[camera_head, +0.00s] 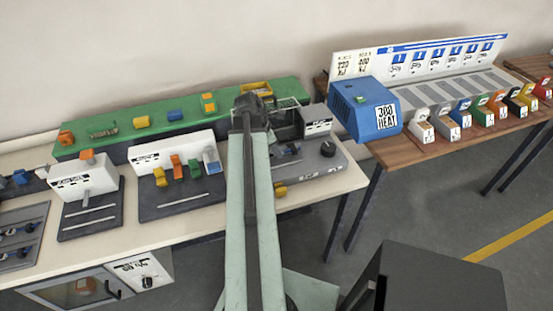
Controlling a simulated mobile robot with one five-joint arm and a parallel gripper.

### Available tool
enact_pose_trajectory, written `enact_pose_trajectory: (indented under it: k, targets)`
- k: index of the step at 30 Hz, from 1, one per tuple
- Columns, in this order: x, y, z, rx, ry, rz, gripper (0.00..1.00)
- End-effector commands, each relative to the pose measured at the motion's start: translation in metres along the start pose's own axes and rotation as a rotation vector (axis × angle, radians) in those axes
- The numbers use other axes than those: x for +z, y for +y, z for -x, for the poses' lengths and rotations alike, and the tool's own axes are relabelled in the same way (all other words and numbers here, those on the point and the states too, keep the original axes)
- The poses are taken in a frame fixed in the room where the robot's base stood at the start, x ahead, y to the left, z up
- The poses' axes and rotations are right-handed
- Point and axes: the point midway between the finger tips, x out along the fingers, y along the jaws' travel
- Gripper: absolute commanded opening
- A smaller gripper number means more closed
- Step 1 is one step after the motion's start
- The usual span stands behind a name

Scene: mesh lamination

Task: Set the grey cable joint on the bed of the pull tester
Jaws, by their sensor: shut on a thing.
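My gripper (254,104) is a dark shape at the far end of my pale green arm, over the back of the left bench. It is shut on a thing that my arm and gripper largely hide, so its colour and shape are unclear. I cannot pick out the grey cable joint elsewhere. A grey machine (322,161) with a flat bed, a black knob and a white-faced box stands just right of my arm. It may be the pull tester, but its label is too small to read. My arm covers its left side.
A green raised shelf (100,133) with small coloured parts and a yellow tray (256,87) runs along the back. Two white-backed fixtures (170,152) stand left of my arm. A blue heater box (364,108) and several coloured bins (466,115) stand on the right wooden bench.

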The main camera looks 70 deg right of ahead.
Motion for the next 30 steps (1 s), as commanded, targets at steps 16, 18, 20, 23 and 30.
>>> enact_pose_trajectory:
  k: [16, 18, 20, 23, 30]
  targets:
    - [-0.009, 0.001, -0.021, 0.0, 0.0, 0.001, 0.19]
    - [-0.01, 0.001, -0.021, 0.0, 0.0, 0.001, 0.19]
    - [-0.01, 0.001, -0.021, 0.001, 0.0, 0.001, 0.19]
    - [-0.01, 0.001, -0.021, 0.001, 0.0, 0.001, 0.19]
    - [-0.007, 0.001, -0.006, 0.001, 0.0, 0.003, 0.19]
